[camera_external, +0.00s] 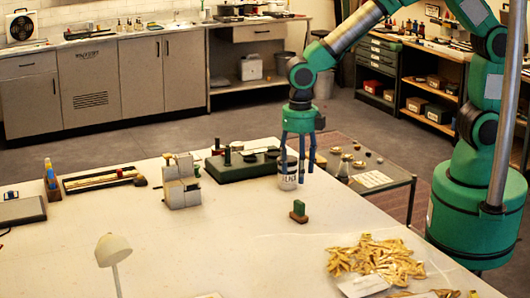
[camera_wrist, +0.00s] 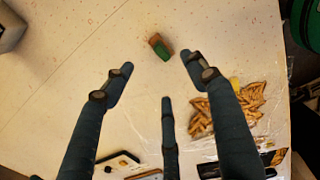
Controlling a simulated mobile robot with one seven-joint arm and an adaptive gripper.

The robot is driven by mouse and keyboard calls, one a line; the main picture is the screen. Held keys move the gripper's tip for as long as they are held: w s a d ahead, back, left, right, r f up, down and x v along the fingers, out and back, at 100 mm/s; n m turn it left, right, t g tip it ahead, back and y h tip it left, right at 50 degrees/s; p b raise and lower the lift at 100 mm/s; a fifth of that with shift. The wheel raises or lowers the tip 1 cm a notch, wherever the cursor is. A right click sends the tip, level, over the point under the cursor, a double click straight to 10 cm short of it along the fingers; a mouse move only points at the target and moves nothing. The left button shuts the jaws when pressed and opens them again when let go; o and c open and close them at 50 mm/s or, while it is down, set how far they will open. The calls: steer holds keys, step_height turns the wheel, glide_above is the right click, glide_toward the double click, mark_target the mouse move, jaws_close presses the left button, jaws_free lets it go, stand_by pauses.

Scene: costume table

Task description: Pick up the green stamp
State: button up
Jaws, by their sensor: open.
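The green stamp (camera_external: 300,209) is a small green block on a brown base, standing on the pale table in front of the white tin. In the wrist view the stamp (camera_wrist: 160,46) lies at upper middle, just beyond the gap between the two outer fingertips. My gripper (camera_external: 299,172) hangs with its three blue fingers pointing down, above the table and apart from the stamp. In the wrist view my gripper (camera_wrist: 157,66) is open, with nothing between its fingers.
A white tin (camera_external: 288,180) stands close to my fingers in the external view. A pile of yellowish pieces (camera_external: 375,258) lies at the front right. A grey blocky object (camera_external: 181,186) and a dark green tray (camera_external: 240,166) stand left. The table around the stamp is clear.

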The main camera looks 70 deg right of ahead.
mark_target(297, 202)
steer(key=shift+f+b, duration=0.4)
steer(key=shift+f, duration=3.85)
steer(key=shift+w+f+b, duration=0.1)
steer(key=shift+f+b, duration=0.3)
steer(key=shift+f, duration=2.2)
steer(key=shift+c, duration=0.3)
steer(key=c, duration=1.2)
